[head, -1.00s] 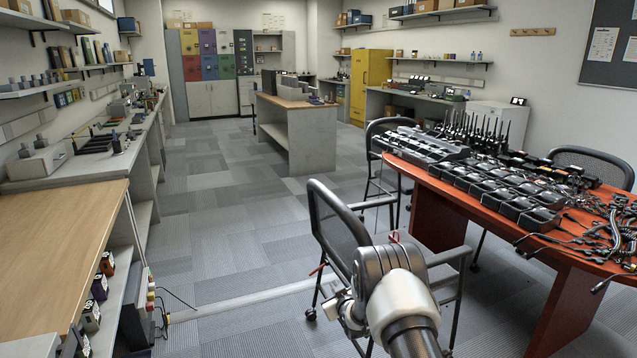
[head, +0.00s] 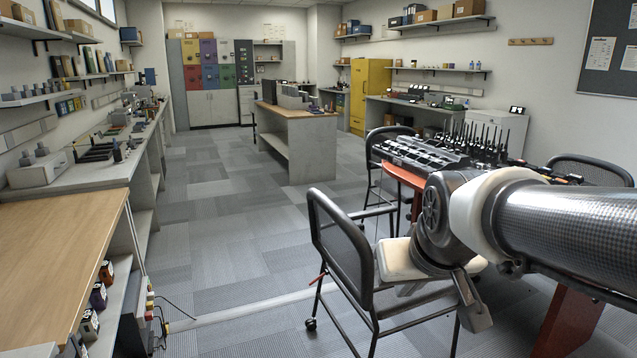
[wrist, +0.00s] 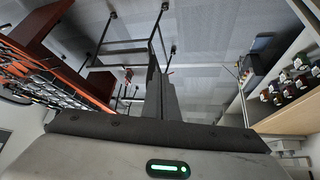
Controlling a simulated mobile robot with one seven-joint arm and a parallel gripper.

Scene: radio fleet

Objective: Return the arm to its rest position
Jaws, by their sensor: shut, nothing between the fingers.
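My arm (head: 540,215) reaches in from the right edge in the head view, with its grey joint in front of the table and beside a chair. My gripper (wrist: 157,85) shows in the wrist view as dark fingers close together in the middle, with nothing between them. The pale housing with a green light (wrist: 168,168) fills the bottom of that view. The arm hides much of the table's near side.
The red table (head: 400,172) holds radios and chargers. A near chair (head: 340,235) stands close to my arm, another chair (head: 590,172) behind the table. A wooden counter (head: 60,260) with items on shelves below is at left. The carpet (head: 230,220) between is clear.

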